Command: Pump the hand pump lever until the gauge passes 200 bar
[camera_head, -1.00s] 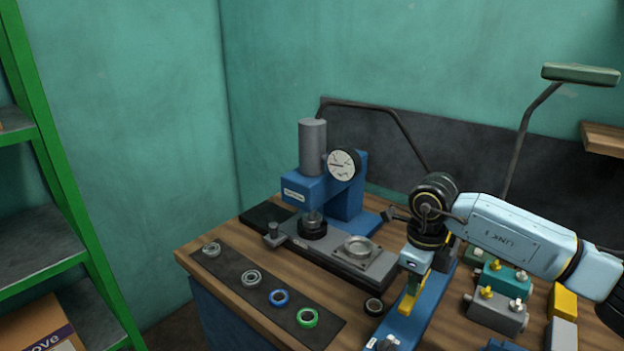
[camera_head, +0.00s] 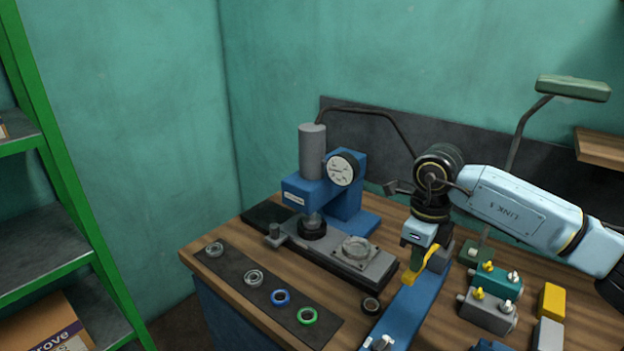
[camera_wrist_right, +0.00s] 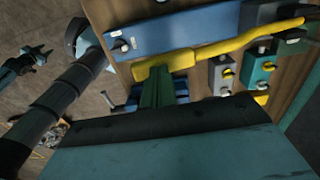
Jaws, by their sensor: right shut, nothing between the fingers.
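The yellow pump lever (camera_head: 418,268) slants over the blue pump body (camera_head: 408,308) on the bench; in the right wrist view its thick grip (camera_wrist_right: 163,66) leads to a thin bent rod. My right gripper (camera_head: 418,244) is shut with nothing between its fingers. In the right wrist view its green fingertips (camera_wrist_right: 157,88) are at the grip; contact is unclear. The round white gauge (camera_head: 341,169) is on the blue press (camera_head: 338,200); its needle reading is too small to tell. A dark gripper-like shape (camera_wrist_right: 25,65) in the right wrist view may be my left gripper.
Teal and grey valve blocks (camera_head: 490,300) stand right of the pump. A lamp (camera_head: 573,89) rises behind. Green shelving (camera_head: 75,200) stands at the left.

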